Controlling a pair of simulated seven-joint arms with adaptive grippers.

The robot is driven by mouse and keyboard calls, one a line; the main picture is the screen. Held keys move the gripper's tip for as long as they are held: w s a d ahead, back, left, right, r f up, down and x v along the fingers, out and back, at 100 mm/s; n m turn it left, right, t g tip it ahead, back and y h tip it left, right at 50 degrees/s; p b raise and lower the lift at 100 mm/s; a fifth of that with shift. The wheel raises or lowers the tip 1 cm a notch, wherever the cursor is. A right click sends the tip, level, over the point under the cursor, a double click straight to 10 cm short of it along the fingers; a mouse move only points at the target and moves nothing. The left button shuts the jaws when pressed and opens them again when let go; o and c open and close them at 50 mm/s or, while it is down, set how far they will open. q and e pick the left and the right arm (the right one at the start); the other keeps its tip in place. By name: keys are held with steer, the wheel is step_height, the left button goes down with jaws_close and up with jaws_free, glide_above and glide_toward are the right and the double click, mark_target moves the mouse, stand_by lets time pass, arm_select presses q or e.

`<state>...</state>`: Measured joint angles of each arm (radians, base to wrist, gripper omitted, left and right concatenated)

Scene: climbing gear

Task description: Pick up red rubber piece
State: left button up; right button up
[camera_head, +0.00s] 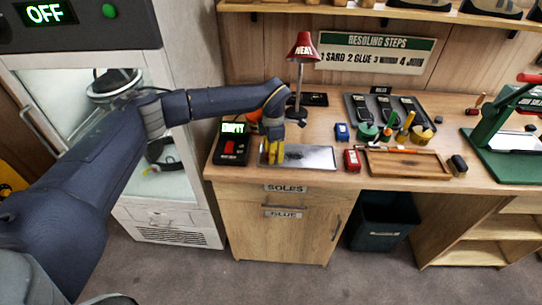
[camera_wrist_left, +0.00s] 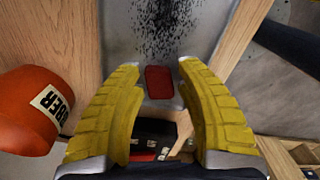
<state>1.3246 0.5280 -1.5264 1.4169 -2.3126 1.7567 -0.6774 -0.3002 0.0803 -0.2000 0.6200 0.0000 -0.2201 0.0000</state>
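A small dark red piece (camera_wrist_left: 160,82) with rounded corners lies at the end of a grey metal tray (camera_wrist_left: 195,25). In the head view the tray (camera_head: 318,156) sits at the front left of the workbench, and the red piece is hidden there by my gripper. My left gripper (camera_head: 270,155) reaches down over the tray's left end. In the wrist view its yellow ribbed fingers (camera_wrist_left: 160,75) are open, one on each side of the red piece, with gaps between. My right gripper is in neither view.
A black box (camera_head: 233,142) with a lit display stands left of the tray. An orange container (camera_wrist_left: 35,108) with a partly readable label is close by the gripper. A red lamp (camera_head: 303,50) stands behind. A red block (camera_head: 352,160) and wooden tray (camera_head: 408,162) are right. Black specks cover part of the metal tray.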

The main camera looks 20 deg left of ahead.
arm_select(q)
steer(key=c, duration=0.5)
steer(key=shift+r, duration=0.15)
